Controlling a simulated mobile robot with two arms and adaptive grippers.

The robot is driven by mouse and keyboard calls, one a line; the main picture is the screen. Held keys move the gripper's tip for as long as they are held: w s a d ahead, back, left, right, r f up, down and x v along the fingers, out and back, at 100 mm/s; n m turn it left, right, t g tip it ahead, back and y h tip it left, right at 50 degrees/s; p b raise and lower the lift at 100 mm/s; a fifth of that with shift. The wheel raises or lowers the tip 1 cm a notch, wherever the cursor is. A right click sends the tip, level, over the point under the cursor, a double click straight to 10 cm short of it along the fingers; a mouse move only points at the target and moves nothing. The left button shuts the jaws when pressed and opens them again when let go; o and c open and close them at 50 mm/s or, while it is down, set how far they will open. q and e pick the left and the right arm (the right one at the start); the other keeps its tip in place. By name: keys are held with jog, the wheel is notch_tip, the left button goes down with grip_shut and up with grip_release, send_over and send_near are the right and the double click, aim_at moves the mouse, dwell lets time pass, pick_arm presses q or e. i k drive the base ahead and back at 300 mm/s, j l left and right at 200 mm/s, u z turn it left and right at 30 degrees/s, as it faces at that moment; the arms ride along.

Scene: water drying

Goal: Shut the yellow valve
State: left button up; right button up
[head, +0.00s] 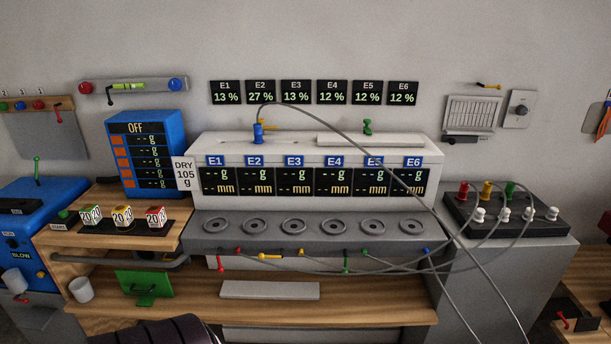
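Under the front edge of the grey six-pad bench unit is a row of small coloured levers. The yellow valve (270,256) has a yellow lever lying roughly level, sideways along the row. A red lever (221,262) to its left and a green lever (346,262) to its right hang downward. A small yellow-orange piece (301,252) sits just right of the yellow lever; I cannot tell if it belongs to it. Neither gripper shows. A dark ribbed shape at the bottom edge shows no fingers.
A wooden shelf (375,307) below the levers holds a pale slab (270,290) and a green stand (145,285). Thin grey cables (420,192) loop across the right side, near the levers. A white cup (82,289) stands at left.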

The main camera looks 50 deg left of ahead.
aim_at(261, 256)
jog(key=u, duration=2)
